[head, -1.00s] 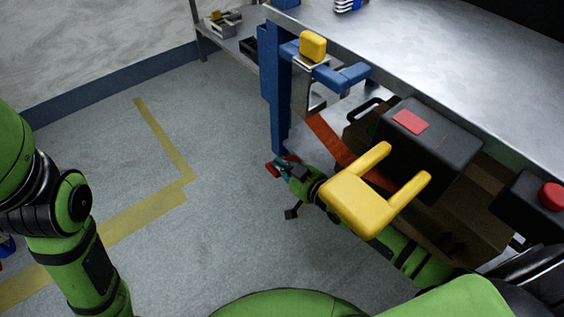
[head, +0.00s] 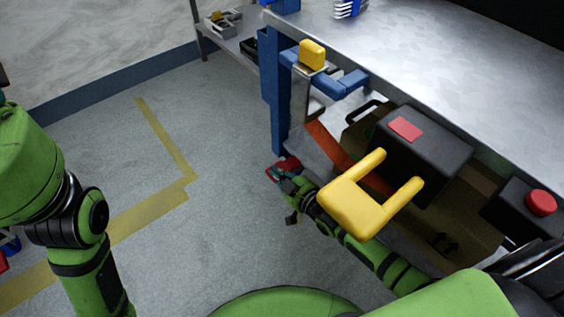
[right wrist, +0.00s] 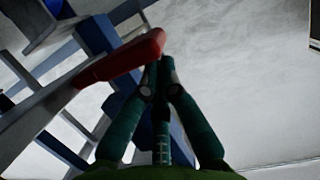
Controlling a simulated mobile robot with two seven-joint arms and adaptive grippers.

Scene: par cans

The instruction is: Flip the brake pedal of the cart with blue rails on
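A red pedal (head: 283,167) shows low by the foot of a blue post (head: 272,95), under a blue rail (head: 341,83). In the right wrist view the red pedal (right wrist: 125,60) sits on a grey metal arm. My right gripper (head: 285,178) is at the pedal. In the right wrist view its teal fingers are drawn together, and the tips of the gripper (right wrist: 160,72) are right beside the pedal's end, with nothing visible between them. I cannot tell whether they touch it.
A yellow U-shaped part (head: 355,208) hides part of my right arm. A black box (head: 425,150) with a red label and a brown carton (head: 470,215) are beside it. A metal tabletop (head: 430,70) lies above.

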